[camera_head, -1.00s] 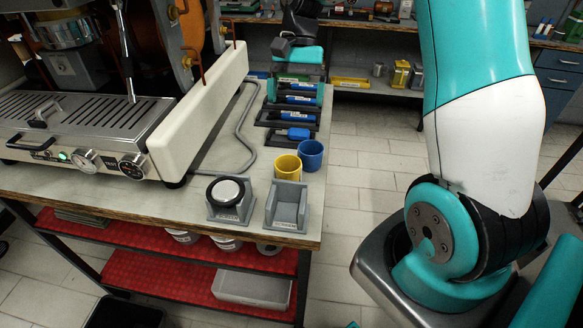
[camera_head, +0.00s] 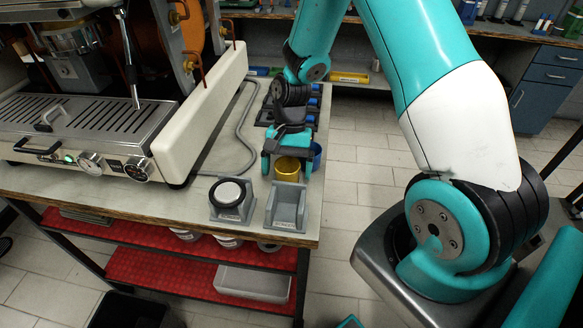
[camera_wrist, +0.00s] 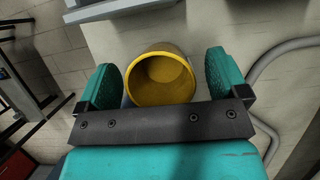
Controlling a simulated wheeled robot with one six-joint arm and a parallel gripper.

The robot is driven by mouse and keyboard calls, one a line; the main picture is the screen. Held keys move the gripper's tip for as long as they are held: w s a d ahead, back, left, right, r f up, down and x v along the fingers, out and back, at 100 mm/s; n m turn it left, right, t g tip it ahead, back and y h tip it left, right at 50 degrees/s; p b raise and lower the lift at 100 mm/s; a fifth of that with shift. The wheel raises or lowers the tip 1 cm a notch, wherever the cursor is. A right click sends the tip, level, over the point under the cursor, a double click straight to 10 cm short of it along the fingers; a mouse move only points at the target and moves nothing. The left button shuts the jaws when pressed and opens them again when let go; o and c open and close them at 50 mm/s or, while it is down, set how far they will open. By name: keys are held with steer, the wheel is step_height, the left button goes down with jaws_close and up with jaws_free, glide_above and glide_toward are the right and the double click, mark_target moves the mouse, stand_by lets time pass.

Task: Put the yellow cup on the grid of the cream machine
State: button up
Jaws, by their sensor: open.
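The yellow cup (camera_head: 287,168) stands upright on the table near its right edge, beside the blue cup (camera_head: 316,155). In the wrist view the yellow cup (camera_wrist: 160,78) shows its open mouth between the two teal fingers of my gripper (camera_wrist: 162,80), with a gap on each side. My gripper (camera_head: 287,160) is open over the cup in the head view. The cream machine (camera_head: 200,120) stands on the left of the table. Its dark slotted grid (camera_head: 122,118) is bare apart from a metal handle piece at the left.
A grey tamper holder (camera_head: 231,199) and an empty grey stand (camera_head: 287,207) sit in front of the cup. A grey hose (camera_head: 243,125) lies between the machine and my arm. A steam wand (camera_head: 133,75) hangs over the grid. Tool trays lie behind.

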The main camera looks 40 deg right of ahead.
steer(key=shift+s+a+f, duration=0.15)
steer(key=shift+s+f, duration=0.05)
steer(key=shift+f, duration=0.4)
steer(key=c, duration=1.1)
steer(key=shift+r, duration=0.15)
